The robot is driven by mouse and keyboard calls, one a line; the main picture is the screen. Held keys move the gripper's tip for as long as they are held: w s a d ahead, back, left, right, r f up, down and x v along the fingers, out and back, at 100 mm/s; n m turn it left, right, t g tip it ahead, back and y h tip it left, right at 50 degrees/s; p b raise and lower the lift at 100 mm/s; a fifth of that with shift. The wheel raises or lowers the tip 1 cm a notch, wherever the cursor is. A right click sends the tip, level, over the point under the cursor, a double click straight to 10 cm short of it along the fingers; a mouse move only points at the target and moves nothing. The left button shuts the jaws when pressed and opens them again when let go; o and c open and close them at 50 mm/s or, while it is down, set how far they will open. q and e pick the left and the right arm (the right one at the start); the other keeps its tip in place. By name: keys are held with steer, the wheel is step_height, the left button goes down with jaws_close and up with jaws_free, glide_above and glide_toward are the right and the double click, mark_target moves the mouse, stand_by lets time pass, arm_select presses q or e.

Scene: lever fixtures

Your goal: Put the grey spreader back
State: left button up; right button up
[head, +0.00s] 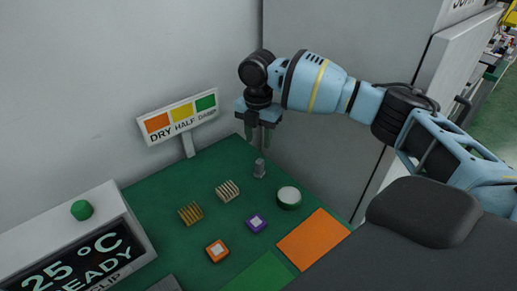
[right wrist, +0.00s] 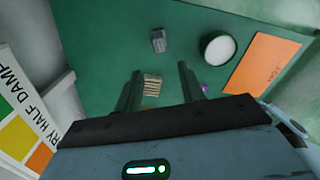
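A small grey upright piece (head: 259,168), which looks like the grey spreader, stands on the green table near its back corner. It also shows in the right wrist view (right wrist: 158,40), beyond my fingertips and apart from them. My right gripper (head: 257,144) points down above the back of the table, a little behind and above the grey piece. Its two fingers are apart with nothing held between them, as the right wrist view (right wrist: 160,68) also shows. My left gripper is in neither view.
A round green-rimmed white pot (head: 289,197), a beige ribbed block (head: 227,191), a yellow ribbed block (head: 190,213), a purple piece (head: 256,223) and an orange piece (head: 217,250) stand nearby. An orange mat (head: 313,239) lies at right. The DRY/HALF/DAMP sign (head: 178,118) stands at the back left.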

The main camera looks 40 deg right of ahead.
step_height(320, 180, up, 2)
steer(key=shift+r, duration=0.1)
